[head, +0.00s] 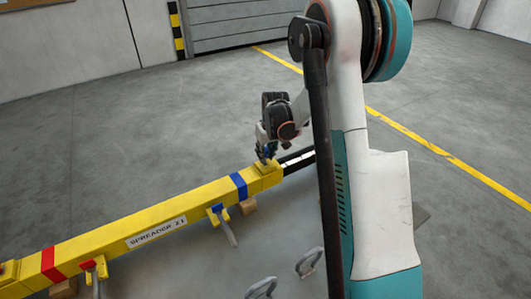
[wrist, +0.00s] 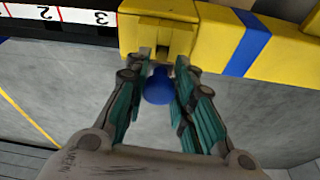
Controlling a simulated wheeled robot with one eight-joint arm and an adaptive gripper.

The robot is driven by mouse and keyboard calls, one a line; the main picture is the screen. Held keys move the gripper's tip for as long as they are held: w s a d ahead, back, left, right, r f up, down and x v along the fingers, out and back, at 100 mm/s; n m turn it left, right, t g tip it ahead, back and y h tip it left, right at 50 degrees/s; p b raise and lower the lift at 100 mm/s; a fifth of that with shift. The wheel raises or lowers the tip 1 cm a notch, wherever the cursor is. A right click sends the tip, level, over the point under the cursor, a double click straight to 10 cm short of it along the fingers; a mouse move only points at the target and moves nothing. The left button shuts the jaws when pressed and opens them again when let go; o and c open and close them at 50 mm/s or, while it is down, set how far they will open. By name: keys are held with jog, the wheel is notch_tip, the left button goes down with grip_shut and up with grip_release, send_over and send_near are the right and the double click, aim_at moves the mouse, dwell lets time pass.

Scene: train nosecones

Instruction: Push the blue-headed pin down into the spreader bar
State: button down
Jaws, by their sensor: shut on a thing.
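The yellow spreader bar (head: 130,233) runs from the lower left to the middle of the head view, with a raised yellow block at its far end. In the wrist view the bar (wrist: 285,50) crosses the top. My gripper (wrist: 165,62) is shut on the blue-headed pin (wrist: 158,86), whose round blue head shows between the fingers. In the head view my gripper (head: 266,158) is right above the bar's end block, with a bit of blue between the fingers. The pin's lower part is hidden, so how deep it sits cannot be told.
A blue band (head: 238,186) and a red band (head: 53,264) mark the bar. A blue-and-yellow fitting (head: 219,212) hangs at its side. A white-and-black numbered strip (wrist: 65,15) meets the bar's end. Grey shackles (head: 309,262) lie in front. The floor behind is clear.

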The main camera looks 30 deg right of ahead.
jog(key=shift+f+b, duration=1)
jog(key=shift+f, duration=0.35)
jog(key=c, duration=1.3)
grip_release()
jog(key=shift+r, duration=0.1)
jog(key=v, duration=1.2)
